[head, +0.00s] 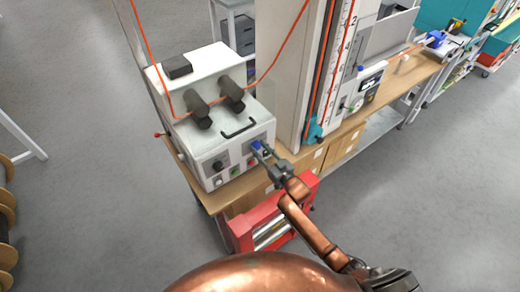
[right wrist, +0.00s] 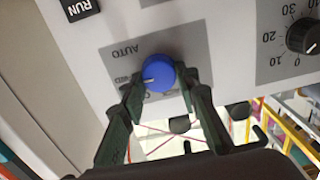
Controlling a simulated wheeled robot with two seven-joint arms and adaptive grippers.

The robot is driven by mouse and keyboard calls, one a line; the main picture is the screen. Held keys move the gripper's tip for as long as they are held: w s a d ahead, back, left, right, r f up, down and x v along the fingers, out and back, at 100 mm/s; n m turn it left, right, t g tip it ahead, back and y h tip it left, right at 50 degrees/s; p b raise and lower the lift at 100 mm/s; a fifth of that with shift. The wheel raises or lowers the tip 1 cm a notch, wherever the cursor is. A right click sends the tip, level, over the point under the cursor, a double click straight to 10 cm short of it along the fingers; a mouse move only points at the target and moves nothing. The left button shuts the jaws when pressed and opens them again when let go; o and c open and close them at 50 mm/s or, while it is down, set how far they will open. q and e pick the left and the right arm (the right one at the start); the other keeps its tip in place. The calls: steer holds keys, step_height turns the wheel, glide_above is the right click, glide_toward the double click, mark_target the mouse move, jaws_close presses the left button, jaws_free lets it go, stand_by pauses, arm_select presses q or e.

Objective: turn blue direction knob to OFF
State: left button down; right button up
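The blue direction knob (right wrist: 159,72) is on a grey label plate on the white control box (head: 208,75). It also shows in the head view (head: 256,146). In the right wrist view the panel lettering is upside down. The knob's white pointer mark points to the lower left, toward partly covered lettering; "AUTO" is above left. My right gripper (right wrist: 162,84) has a fingertip on each side of the knob, and both appear to touch it. The fingers hide some of the lettering. It also shows in the head view (head: 267,156). My left gripper is not in view.
A black dial (right wrist: 304,35) with numbers sits right of the knob in the right wrist view. The box has a black handle (head: 239,129) and stands on a wooden bench (head: 216,200). A red frame (head: 272,217) is below. A tall cable-guide column (head: 325,70) stands to the right.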

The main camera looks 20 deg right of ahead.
steer(key=c, duration=0.6)
steer(key=shift+n, duration=0.4)
steer(key=n, duration=0.3)
steer(key=shift+n, duration=0.3)
steer(key=shift+a+n+b, duration=0.1)
steer(key=shift+n+b, duration=0.45)
steer(key=shift+n, duration=1.65)
steer(key=o, duration=1.2)
